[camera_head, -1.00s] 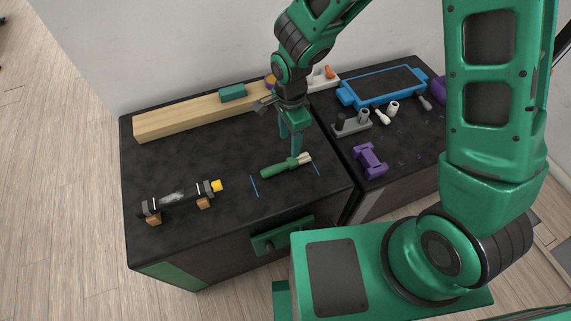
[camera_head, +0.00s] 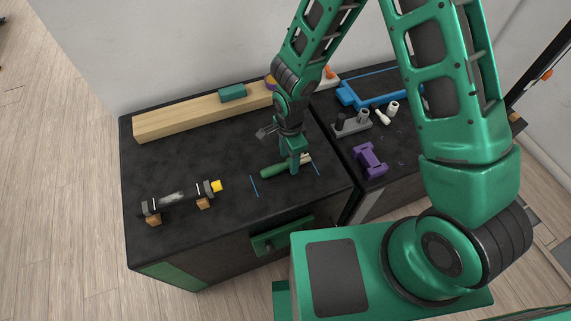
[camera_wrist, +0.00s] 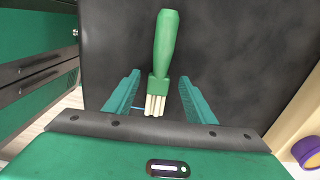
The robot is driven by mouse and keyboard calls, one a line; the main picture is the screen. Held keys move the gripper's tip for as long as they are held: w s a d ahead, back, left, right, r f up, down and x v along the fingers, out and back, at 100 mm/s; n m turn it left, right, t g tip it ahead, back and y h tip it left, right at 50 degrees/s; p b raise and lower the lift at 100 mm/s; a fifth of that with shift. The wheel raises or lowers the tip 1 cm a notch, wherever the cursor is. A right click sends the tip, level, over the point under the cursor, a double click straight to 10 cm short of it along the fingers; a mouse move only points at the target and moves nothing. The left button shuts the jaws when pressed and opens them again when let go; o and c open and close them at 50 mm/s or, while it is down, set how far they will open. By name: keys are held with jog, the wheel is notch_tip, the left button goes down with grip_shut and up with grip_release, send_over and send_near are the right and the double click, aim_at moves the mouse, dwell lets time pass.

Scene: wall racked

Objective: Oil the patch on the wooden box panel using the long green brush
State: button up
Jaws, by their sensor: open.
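The green brush (camera_head: 273,172) lies on the dark worktop, its pale bristles toward the right. In the wrist view, the brush (camera_wrist: 166,45) has its handle pointing away and its bristles toward my palm. My gripper (camera_head: 294,170) is low over the brush, near its bristle end, and hides part of it. In the wrist view, my gripper (camera_wrist: 160,77) is open, with one finger on each side of the brush and gaps between. A long pale wooden block (camera_head: 185,118) lies along the back of the worktop. I cannot make out an oil patch or a clear wooden box panel.
A teal block (camera_head: 232,92) sits on the wooden block. A dark cylinder with a whitish smear (camera_head: 172,197) rests on wooden supports at the left front. On the right worktop are a purple part (camera_head: 369,160), a grey holder (camera_head: 352,127) and a blue-framed tray (camera_head: 350,97).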

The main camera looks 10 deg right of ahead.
aim_at(289, 161)
jog(key=shift+f, duration=0.25)
jog(key=shift+c, duration=0.6)
jog(key=c, duration=1)
jog(key=shift+c, duration=0.2)
jog(key=shift+r, duration=0.85)
notch_tip(289, 161, up, 3)
jog(key=shift+f, duration=0.2)
jog(key=s+a+r, duration=0.6)
jog(key=s+a, duration=0.1)
jog(key=a, duration=0.2)
jog(key=shift+s+r, duration=0.15)
jog(key=shift+r, duration=0.25)
